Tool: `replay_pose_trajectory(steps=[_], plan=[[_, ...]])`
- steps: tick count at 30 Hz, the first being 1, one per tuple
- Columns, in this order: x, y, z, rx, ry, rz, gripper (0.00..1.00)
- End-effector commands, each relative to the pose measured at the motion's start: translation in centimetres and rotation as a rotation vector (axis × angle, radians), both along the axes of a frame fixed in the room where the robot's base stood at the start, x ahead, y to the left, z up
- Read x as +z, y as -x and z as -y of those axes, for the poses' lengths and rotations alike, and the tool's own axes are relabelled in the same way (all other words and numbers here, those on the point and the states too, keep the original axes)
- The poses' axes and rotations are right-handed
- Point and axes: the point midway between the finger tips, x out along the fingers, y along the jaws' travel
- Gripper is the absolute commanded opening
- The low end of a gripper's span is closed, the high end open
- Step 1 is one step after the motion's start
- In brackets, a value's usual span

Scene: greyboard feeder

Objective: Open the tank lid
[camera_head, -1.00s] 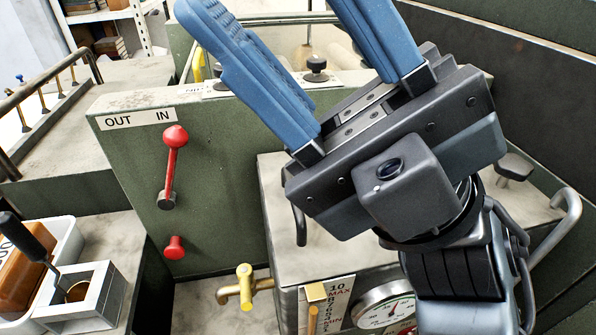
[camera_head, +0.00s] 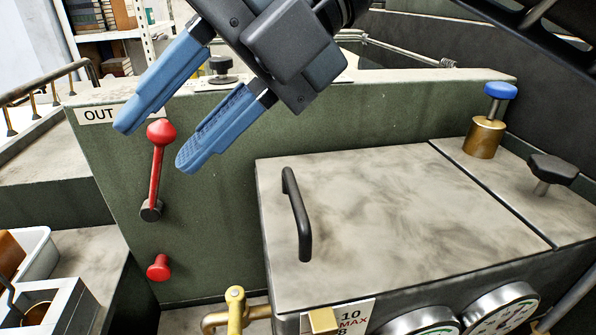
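The tank lid (camera_head: 375,220) is a flat, stained grey metal plate, lying closed on the tank at the lower right. A black bar handle (camera_head: 297,215) stands on its left part. My gripper (camera_head: 153,150) has blue fingers and is above and left of the lid, in front of the green panel. Its fingers are spread apart with nothing between them, pointing down and left. It is clear of the handle.
A red lever (camera_head: 156,170) and a red knob (camera_head: 159,267) are on the green panel (camera_head: 230,215), near my fingertips. A brass valve with a blue cap (camera_head: 486,125) and a black knob (camera_head: 551,172) stand right of the lid. A brass tap (camera_head: 235,305) and gauges (camera_head: 500,308) are in front.

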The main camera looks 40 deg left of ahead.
Motion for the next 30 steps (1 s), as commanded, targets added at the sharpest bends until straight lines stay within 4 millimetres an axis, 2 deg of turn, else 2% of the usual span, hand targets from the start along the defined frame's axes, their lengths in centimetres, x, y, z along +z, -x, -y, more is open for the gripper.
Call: replay_pose_trajectory(steps=[5, 9, 13, 20, 25, 30], plan=[[-1.2, -4.1, 1.0, -0.064, 0.185, 0.252, 0.38], [-0.8, -7.1, 2.1, -0.127, 0.306, 0.414, 0.38], [-0.2, -9.0, 3.0, -0.172, 0.379, 0.51, 0.38], [0.0, -10.0, 3.5, -0.2, 0.418, 0.561, 0.38], [-1.4, -9.7, 3.4, -0.197, 0.418, 0.558, 0.38], [-3.9, -9.4, 3.0, -0.196, 0.417, 0.557, 0.38]])
